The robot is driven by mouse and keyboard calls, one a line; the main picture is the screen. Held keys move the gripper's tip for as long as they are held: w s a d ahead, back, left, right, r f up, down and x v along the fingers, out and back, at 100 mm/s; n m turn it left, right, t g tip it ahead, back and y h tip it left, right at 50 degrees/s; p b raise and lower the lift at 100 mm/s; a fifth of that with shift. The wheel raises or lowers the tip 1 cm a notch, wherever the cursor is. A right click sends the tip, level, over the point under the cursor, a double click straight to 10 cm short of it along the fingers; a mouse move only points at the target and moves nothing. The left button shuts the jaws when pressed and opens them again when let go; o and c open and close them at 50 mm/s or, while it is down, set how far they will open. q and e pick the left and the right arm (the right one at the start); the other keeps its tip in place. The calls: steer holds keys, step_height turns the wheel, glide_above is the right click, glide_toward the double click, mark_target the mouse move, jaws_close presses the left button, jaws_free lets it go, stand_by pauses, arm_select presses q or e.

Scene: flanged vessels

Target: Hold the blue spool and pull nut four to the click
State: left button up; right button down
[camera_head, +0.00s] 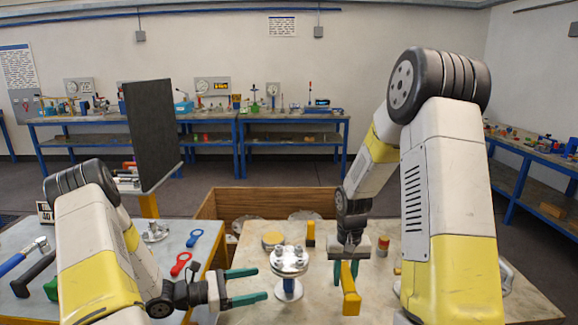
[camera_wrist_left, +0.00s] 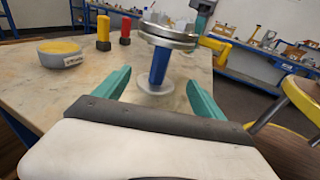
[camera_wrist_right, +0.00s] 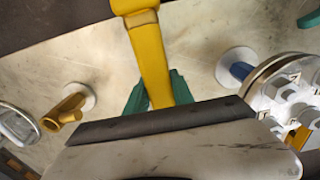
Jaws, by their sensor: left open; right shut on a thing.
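The blue spool (camera_head: 288,284) stands upright on the table, its blue neck between a round base and a silver flange (camera_head: 289,258) with several nuts on top. It also shows in the left wrist view (camera_wrist_left: 158,66) and at the right of the right wrist view (camera_wrist_right: 241,71). I cannot tell which nut is number four. My left gripper (camera_head: 256,285) is open, its teal fingers pointing at the spool from the left; the neck shows between them, apparently untouched. My right gripper (camera_head: 347,272) is shut on a yellow tool (camera_head: 351,291), right of the spool; the tool also shows in the right wrist view (camera_wrist_right: 151,60).
A grey dish with yellow top (camera_head: 272,240), a yellow piece (camera_head: 310,233) and a red piece (camera_head: 383,246) stand behind. Red (camera_head: 181,263) and blue (camera_head: 194,238) ring tools lie on the left table. A dark upright panel (camera_head: 150,130) stands behind it.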

mark_target(285, 290)
arm_select(q)
steer(key=shift+x, duration=4.9)
jaws_close()
